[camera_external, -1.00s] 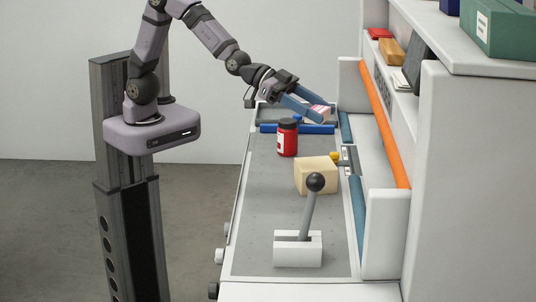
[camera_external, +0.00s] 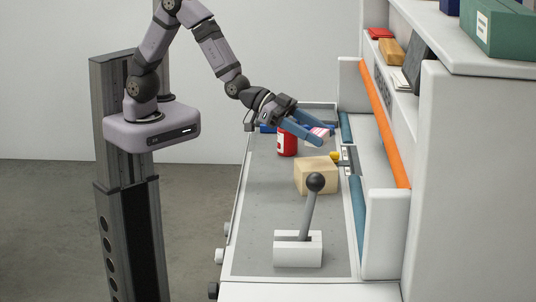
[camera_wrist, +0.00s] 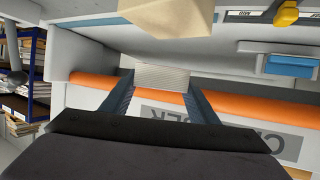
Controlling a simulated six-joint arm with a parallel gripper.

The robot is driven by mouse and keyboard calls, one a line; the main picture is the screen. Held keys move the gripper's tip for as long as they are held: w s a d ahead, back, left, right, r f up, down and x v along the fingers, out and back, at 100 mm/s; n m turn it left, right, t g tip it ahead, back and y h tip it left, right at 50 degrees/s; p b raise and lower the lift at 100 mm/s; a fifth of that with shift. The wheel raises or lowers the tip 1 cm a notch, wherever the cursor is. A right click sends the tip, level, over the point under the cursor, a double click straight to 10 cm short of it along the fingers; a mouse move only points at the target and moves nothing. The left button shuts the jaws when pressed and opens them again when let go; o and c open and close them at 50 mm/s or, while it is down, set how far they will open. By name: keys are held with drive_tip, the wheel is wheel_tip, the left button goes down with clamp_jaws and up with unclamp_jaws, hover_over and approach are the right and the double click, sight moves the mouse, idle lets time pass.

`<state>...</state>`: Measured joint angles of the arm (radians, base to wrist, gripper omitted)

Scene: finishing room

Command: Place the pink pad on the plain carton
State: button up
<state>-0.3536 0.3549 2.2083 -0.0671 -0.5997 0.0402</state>
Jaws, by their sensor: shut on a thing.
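My gripper (camera_external: 325,137) is shut on the pink pad (camera_external: 319,131), a small pink-and-white block between its blue fingers. It holds the pad in the air on the far side of the plain carton, and pad and carton look apart. In the wrist view the pad (camera_wrist: 162,77) looks pale and striped between the fingertips. The plain carton (camera_external: 315,177) is a tan box on the grey bench top. The carton (camera_wrist: 168,14) also shows at the top of the wrist view, cut off by the frame edge.
A red jar (camera_external: 287,142) with a dark lid stands behind the carton, partly hidden by my gripper. A lever (camera_external: 311,205) on a white base stands in front of the carton. An orange rail (camera_external: 384,125) runs along the right. Bare bench lies left of the carton.

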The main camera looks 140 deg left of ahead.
sight(315, 163)
drive_tip(key=shift+f+p, duration=0.45)
drive_tip(key=shift+f, duration=2.3)
drive_tip(key=shift+f, duration=0.1)
drive_tip(key=shift+f+b, duration=0.15)
drive_tip(key=shift+b, duration=0.15)
drive_tip(key=o, duration=1.1)
drive_tip(key=shift+c, duration=0.2)
drive_tip(key=shift+r+p, duration=0.25)
drive_tip(key=shift+p, duration=0.05)
drive_tip(key=b+v, duration=0.2)
drive_tip(key=v, duration=0.5)
drive_tip(key=shift+s, duration=0.25)
drive_tip(key=shift+d, duration=0.2)
